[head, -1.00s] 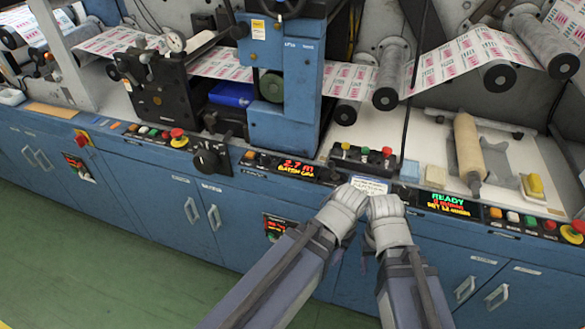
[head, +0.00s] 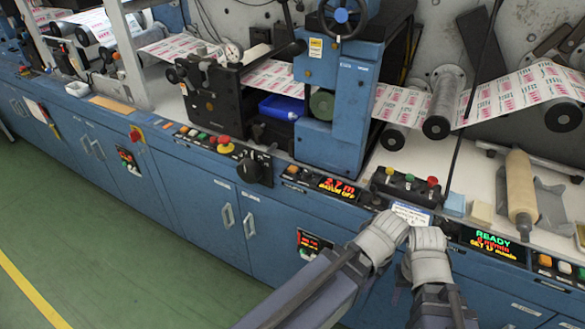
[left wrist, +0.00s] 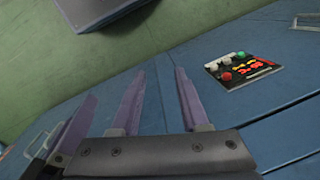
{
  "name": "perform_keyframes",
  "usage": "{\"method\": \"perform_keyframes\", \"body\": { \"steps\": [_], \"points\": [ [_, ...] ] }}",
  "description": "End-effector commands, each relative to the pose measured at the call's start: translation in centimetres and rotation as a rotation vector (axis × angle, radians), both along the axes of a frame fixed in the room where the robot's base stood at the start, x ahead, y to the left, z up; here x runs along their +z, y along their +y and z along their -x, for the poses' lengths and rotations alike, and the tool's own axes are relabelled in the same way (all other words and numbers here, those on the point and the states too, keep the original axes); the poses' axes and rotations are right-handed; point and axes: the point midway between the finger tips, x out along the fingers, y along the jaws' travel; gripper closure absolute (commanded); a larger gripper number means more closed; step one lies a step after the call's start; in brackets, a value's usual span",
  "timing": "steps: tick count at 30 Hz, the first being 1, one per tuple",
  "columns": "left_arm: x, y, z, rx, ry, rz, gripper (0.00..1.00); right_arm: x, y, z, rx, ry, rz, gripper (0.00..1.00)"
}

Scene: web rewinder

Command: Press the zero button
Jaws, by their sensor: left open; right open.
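I cannot make out which button is marked zero; the labels are too small. A red-orange counter display (head: 338,187) sits on the blue front ledge, with a small orange button (head: 293,170) left of it. A black box with red, green and orange buttons (head: 405,186) stands right of the display. My left gripper (head: 392,229) and my right gripper (head: 428,238) are side by side in front of the ledge, below a white label. Their fingertips are hard to make out there. In the left wrist view my left gripper (left wrist: 157,73) is open and empty, pointing toward the cabinet front.
A lower panel with buttons (left wrist: 240,68) is on the cabinet front. A READY display (head: 493,243) is on the right ledge. A red emergency button (head: 225,144) and black knob (head: 254,168) stand left. Green floor (head: 90,240) is clear at lower left.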

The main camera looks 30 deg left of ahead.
Motion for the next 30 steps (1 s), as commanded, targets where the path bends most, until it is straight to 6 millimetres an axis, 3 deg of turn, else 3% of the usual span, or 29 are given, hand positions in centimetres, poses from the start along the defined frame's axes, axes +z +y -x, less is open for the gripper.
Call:
{"method": "perform_keyframes", "body": {
  "steps": [2,11,30],
  "points": [
    [0.0,0.0,0.0,0.0,0.0,0.0,0.66,0.0,0.0,0.0,0.0,0.0,0.0,0.5],
    [0.0,0.0,0.0,0.0,0.0,0.0,0.99,0.0,0.0,0.0,0.0,0.0,0.0,0.5],
    [0.0,0.0,0.0,0.0,0.0,0.0,1.0,0.0,0.0,0.0,0.0,0.0,0.0,0.5]
  ]
}}
